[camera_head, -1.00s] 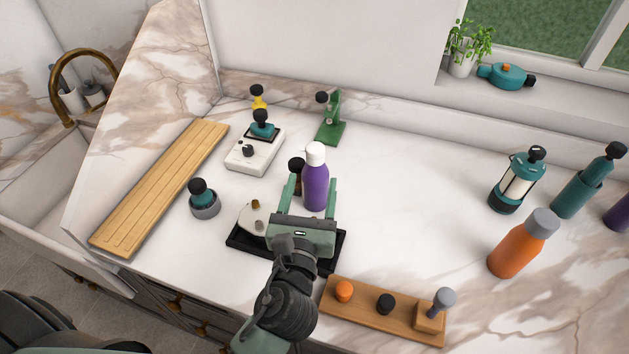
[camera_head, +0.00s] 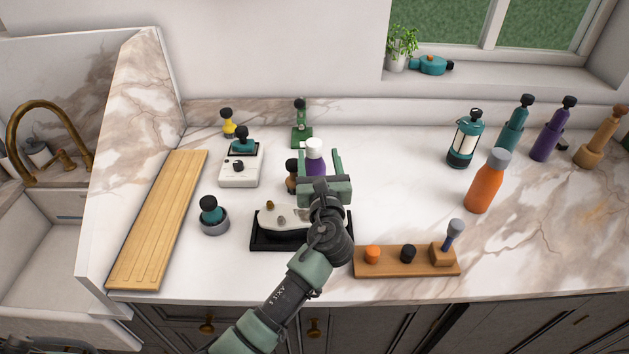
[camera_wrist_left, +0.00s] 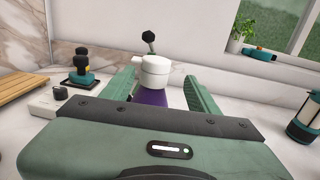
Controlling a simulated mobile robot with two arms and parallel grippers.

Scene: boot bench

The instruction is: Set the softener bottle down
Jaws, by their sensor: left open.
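The bottle between my fingers is purple with a white cap (camera_head: 314,148); I take it to be the softener bottle. It stands upright on the white marble counter, behind the black tray (camera_head: 285,244). My left gripper (camera_head: 321,160) is open, with one finger on each side of the bottle. In the left wrist view the white cap (camera_wrist_left: 152,72) and a bit of the purple body (camera_wrist_left: 150,97) show between the spread fingers (camera_wrist_left: 160,88). The palm hides the bottle's lower part and base. My right gripper is not in view.
A brown bottle with a black top (camera_head: 291,178) stands close left of the purple one. A wooden holder (camera_head: 383,265) lies at the front right. An orange bottle (camera_head: 484,187) and a lantern-like teal jar (camera_head: 464,140) stand farther right. The counter between is clear.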

